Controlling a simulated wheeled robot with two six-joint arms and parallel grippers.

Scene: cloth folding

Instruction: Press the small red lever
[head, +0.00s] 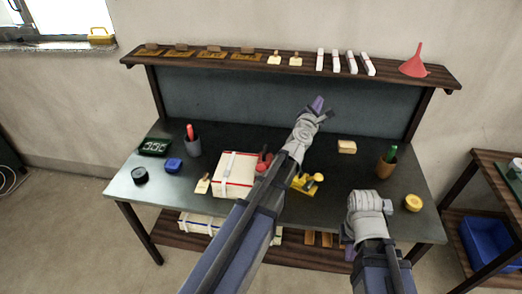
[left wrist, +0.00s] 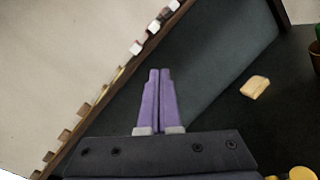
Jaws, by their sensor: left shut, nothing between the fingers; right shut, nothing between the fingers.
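A small red part (head: 263,161), which looks like the red lever, sits at the right side of a cream box with red edging (head: 232,178) on the dark workbench. My left forearm hides some of it. My left gripper (head: 318,103) is shut and empty, raised beyond the red part in front of the dark back panel. Its purple fingers lie together in the left wrist view (left wrist: 159,75). My right gripper (head: 349,253) is shut at the front right of the bench, mostly hidden by its wrist, well apart from the red part.
A yellow tool (head: 307,183) lies just right of my left arm. A tan block (head: 347,147), a brown cup (head: 385,168) and a yellow roll (head: 413,203) are on the right. A shelf (head: 215,58) runs above the bench.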

